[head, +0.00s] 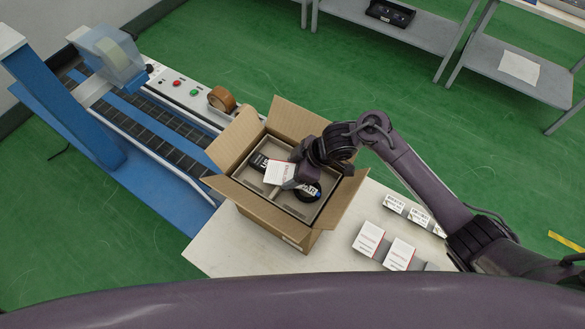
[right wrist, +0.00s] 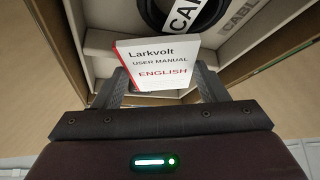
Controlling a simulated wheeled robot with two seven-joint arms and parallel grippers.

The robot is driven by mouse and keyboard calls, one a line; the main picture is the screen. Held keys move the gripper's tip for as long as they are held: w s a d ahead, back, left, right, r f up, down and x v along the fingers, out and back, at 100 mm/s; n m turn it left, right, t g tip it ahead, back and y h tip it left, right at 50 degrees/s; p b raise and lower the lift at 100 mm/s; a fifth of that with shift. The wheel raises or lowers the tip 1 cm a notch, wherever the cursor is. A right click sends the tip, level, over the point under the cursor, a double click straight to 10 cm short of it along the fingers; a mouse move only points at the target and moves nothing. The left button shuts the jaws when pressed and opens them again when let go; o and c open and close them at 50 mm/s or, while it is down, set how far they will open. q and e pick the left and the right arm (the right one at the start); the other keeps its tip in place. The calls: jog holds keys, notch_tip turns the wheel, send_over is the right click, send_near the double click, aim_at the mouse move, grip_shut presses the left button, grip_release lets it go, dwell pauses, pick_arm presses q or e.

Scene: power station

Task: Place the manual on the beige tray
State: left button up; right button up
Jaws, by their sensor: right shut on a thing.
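My right gripper (head: 298,175) is shut on the white manual (head: 278,173) above the open cardboard box. In the right wrist view the manual (right wrist: 157,60) sits between the fingers and reads "Larkvolt USER MANUAL ENGLISH", with a red edge. The beige tray (head: 270,147) lies inside the box and has dividers. A black coiled cable (head: 305,193) with a white label lies in it, partly hidden by my gripper. A black labelled item (head: 257,161) shows at the tray's left. I cannot tell whether the manual touches the tray. My left gripper is out of view.
The box's flaps (head: 238,141) stand open around the tray. More manuals (head: 369,238) and small labelled boxes (head: 394,203) lie on the white table (head: 262,258) at right. A tape roll (head: 222,99) and a blue conveyor (head: 150,170) are at left.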

jog(key=shift+f, duration=0.2)
jog(key=o, duration=1)
jog(key=shift+r, duration=0.35)
jog(key=v, duration=1.1)
jog(key=shift+d+r, duration=0.25)
jog(key=shift+r, duration=0.1)
jog(key=shift+f, duration=0.1)
